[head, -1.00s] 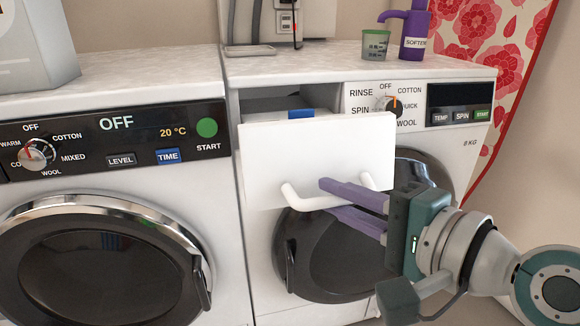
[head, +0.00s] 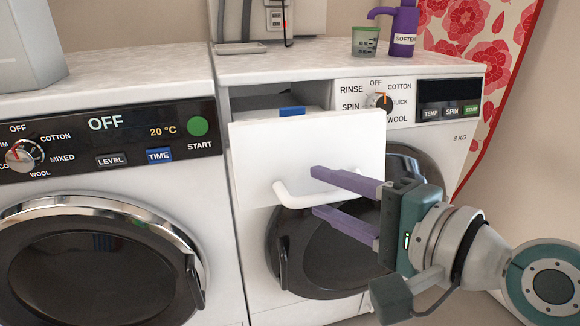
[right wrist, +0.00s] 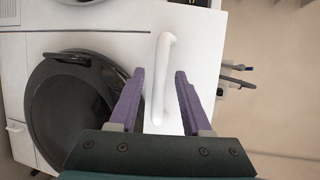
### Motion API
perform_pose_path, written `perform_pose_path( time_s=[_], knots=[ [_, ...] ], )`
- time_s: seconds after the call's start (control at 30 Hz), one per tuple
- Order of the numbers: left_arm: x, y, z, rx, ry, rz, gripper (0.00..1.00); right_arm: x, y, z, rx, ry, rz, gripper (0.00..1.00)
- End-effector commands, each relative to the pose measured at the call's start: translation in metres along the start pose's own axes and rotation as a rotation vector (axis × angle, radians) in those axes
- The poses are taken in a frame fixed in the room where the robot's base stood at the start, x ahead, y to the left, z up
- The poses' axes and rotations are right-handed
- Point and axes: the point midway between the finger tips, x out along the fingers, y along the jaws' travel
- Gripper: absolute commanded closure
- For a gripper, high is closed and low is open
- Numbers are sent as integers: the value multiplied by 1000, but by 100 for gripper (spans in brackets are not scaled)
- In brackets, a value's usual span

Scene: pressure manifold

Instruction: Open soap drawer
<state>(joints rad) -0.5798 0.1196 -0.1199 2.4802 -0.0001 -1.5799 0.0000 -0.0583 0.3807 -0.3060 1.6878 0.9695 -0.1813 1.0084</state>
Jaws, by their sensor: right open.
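The soap drawer (head: 310,150) of the right washing machine (head: 270,270) stands pulled out, with its white front panel well clear of the machine's face. The opening behind it shows a grey inside and a blue part (head: 291,112). A white bar handle (head: 298,199) is on the panel's lower part. My right gripper (head: 314,192) is open, with purple fingers near the handle. In the right wrist view the handle (right wrist: 162,75) lies between and ahead of the open fingers (right wrist: 159,75); I cannot tell whether they touch it. My left gripper is not in view.
A second washing machine (head: 90,230) stands at the left. A green cup (head: 365,41) and a purple softener bottle (head: 404,28) stand on the right machine's top. The round door (head: 330,245) is below the drawer. Free floor lies at the right.

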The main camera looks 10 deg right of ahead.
Motion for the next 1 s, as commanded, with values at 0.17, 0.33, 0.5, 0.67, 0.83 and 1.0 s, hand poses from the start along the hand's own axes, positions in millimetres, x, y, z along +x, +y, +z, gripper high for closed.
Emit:
perform_pose_path(
  time_s=[0.17,0.33,0.5,0.67,0.83,1.0],
  knots=[
    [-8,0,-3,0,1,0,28,-26,-1,0,-1,-1,5,52],
    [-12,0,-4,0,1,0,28,-61,1,0,-2,-1,7,52],
    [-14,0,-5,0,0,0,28,-86,1,0,-2,0,4,52],
    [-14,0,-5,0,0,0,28,-96,0,0,0,0,1,52],
    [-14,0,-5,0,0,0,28,-97,0,0,0,0,0,52],
    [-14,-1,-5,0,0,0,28,-97,0,0,0,0,0,52]
  ],
)
